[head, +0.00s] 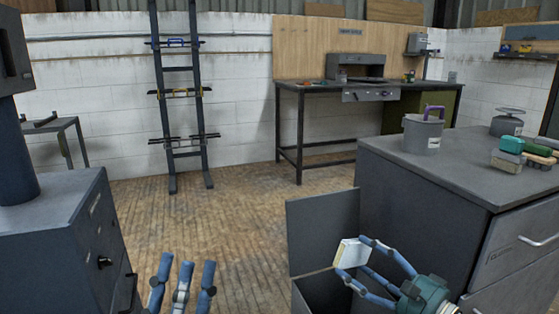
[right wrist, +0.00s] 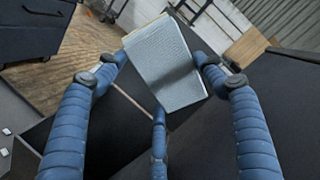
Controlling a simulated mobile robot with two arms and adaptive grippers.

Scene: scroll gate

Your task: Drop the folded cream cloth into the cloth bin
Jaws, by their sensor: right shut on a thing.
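The folded cream cloth (head: 350,253) is a small pale block held between the fingertips of my right gripper (head: 353,255). In the right wrist view the cloth (right wrist: 165,62) looks grey-white and tilted, with the right gripper's fingers (right wrist: 163,80) around it. A dark grey open-topped box, apparently the cloth bin (head: 322,232), stands at the bottom centre with a raised panel at its back. The cloth is over the box opening, apparently above its rim. The box's inside is mostly hidden. My left gripper (head: 186,265) is empty at the bottom left, its fingers apart.
A grey cabinet (head: 440,170) stands right of the box, with a grey pot (head: 423,133) and several small items on top. A dark cabinet (head: 60,235) stands at left. A rack (head: 180,95) and workbench (head: 365,88) stand at the back. The wooden floor between is clear.

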